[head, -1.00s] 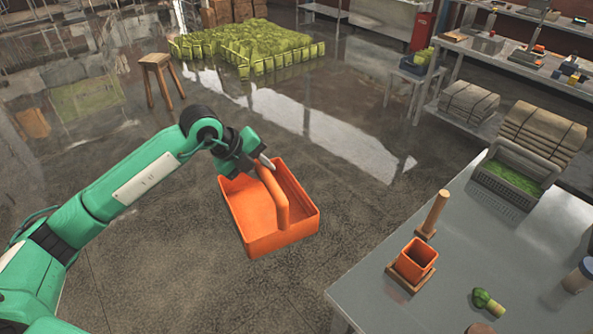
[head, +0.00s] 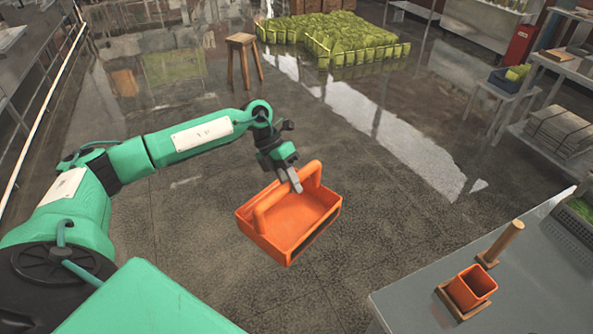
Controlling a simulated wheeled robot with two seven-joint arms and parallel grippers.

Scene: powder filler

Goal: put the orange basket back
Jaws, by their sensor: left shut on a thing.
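The orange basket (head: 290,222) is an open box with an arched handle across its top. It hangs in the air over the dark floor, near the middle of the head view, and looks empty. My left gripper (head: 294,184) is shut on the basket's handle, coming from above and behind. The basket is slightly tilted in the picture and is apart from the table on the right. My right gripper is out of view.
A grey table (head: 420,306) stands at the lower right, with a small orange cup (head: 473,287) on a wooden base and a wooden post (head: 503,242). A wooden stool (head: 243,62) and green bags (head: 345,38) stand farther back. Open floor surrounds the basket.

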